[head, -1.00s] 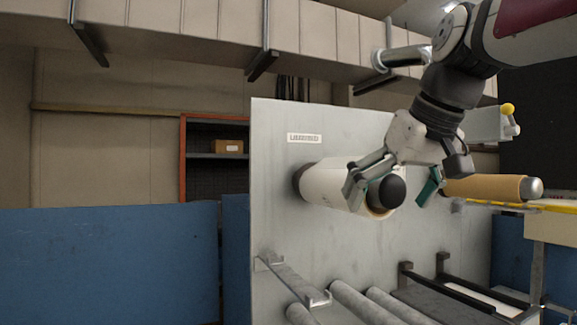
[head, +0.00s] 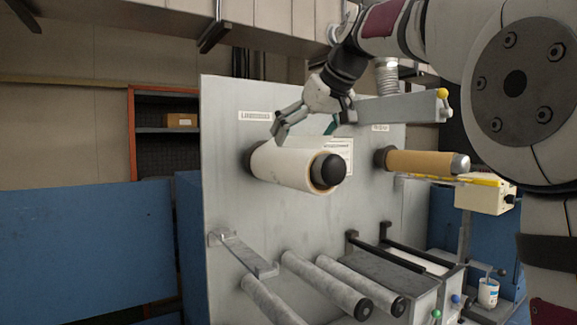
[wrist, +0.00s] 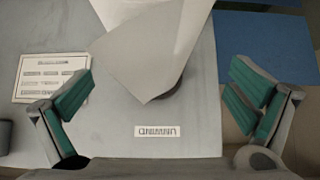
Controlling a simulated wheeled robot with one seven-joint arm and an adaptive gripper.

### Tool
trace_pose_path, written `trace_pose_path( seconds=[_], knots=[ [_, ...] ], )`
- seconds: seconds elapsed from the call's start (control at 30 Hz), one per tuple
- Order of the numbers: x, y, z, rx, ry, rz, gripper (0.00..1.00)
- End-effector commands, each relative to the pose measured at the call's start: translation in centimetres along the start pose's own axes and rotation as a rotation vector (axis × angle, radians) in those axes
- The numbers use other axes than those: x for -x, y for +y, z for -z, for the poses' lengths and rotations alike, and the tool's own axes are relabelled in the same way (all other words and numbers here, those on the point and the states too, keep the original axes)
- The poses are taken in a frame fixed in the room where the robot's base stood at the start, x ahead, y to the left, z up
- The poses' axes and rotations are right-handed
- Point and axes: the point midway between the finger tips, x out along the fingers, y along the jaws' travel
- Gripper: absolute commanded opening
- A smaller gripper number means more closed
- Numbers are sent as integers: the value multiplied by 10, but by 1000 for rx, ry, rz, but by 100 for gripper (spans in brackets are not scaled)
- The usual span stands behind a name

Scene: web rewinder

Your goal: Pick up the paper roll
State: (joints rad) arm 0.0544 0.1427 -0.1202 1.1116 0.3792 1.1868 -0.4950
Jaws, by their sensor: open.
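The white paper roll (head: 285,167) sits on the left spindle of the upright grey panel, its dark round spindle end facing out. In the wrist view the roll (wrist: 150,45) is a pale shape between the two fingers, toward the top. My gripper (head: 305,129) is open and empty, just above the roll in the head view. Its fingers with teal pads are spread wide in the wrist view (wrist: 160,98), one on each side of the roll. I see no clear contact with the roll.
The grey panel (head: 225,130) stands behind the roll. A brown roll (head: 415,162) sits on a second spindle to the right. A grey bar with a yellow knob (head: 442,94) juts out above it. Grey rollers (head: 325,282) lie below. A blue partition (head: 85,245) stands at left.

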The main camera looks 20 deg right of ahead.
Motion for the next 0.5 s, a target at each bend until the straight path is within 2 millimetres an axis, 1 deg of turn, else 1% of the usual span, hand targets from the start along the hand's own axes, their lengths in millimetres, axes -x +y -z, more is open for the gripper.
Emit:
trace_pose_path(
  seconds=[0.1,0.27,0.5],
  knots=[
    [-11,0,-1,0,-2,1,100],
    [-20,1,-1,0,-3,1,100],
    [-52,5,-2,0,-2,2,100]
  ],
)
